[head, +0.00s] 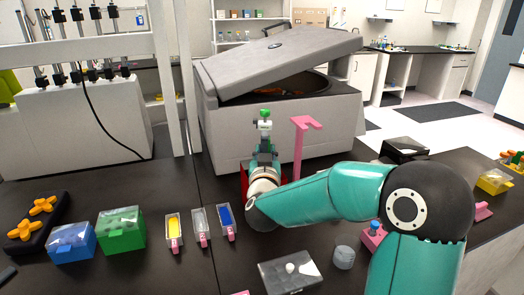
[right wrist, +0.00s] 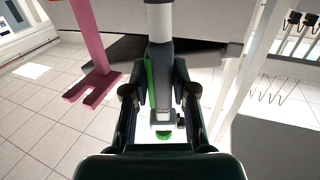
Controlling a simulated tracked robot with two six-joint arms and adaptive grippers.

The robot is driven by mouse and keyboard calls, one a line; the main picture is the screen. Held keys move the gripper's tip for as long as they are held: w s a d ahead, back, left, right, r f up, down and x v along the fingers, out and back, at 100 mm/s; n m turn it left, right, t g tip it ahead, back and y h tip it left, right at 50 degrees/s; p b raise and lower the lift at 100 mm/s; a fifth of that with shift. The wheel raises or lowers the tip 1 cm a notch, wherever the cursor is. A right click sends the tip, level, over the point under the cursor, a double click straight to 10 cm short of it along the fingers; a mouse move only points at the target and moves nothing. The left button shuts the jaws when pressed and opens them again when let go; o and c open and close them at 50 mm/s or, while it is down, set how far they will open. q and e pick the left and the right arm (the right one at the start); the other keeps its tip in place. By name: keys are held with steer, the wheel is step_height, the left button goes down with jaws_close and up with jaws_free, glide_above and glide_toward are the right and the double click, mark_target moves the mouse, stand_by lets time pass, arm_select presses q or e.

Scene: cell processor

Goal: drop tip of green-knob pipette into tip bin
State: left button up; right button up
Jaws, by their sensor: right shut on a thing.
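My right gripper (head: 264,157) is shut on the green-knob pipette (head: 265,128), with the green knob upward, in front of the grey centrifuge. In the right wrist view the pipette (right wrist: 160,72) stands between the two fingers of the gripper (right wrist: 160,92), and its green knob (right wrist: 164,135) shows below them. My wrist hides the pipette's lower end in the head view, so its tip cannot be seen there. A red container (head: 243,178), possibly the tip bin, shows partly behind my wrist. My left gripper is not in view.
A pink stand (head: 299,150) rises just right of the gripper; it also shows in the right wrist view (right wrist: 92,50). The large grey centrifuge (head: 290,120) stands behind. Blue (head: 72,243) and green (head: 121,232) boxes and several narrow trays sit at left.

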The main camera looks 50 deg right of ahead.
mark_target(265, 127)
steer(key=shift+s+a+r, duration=0.1)
step_height(265, 127, up, 8)
steer(key=p, duration=0.6)
steer(key=shift+f, duration=0.3)
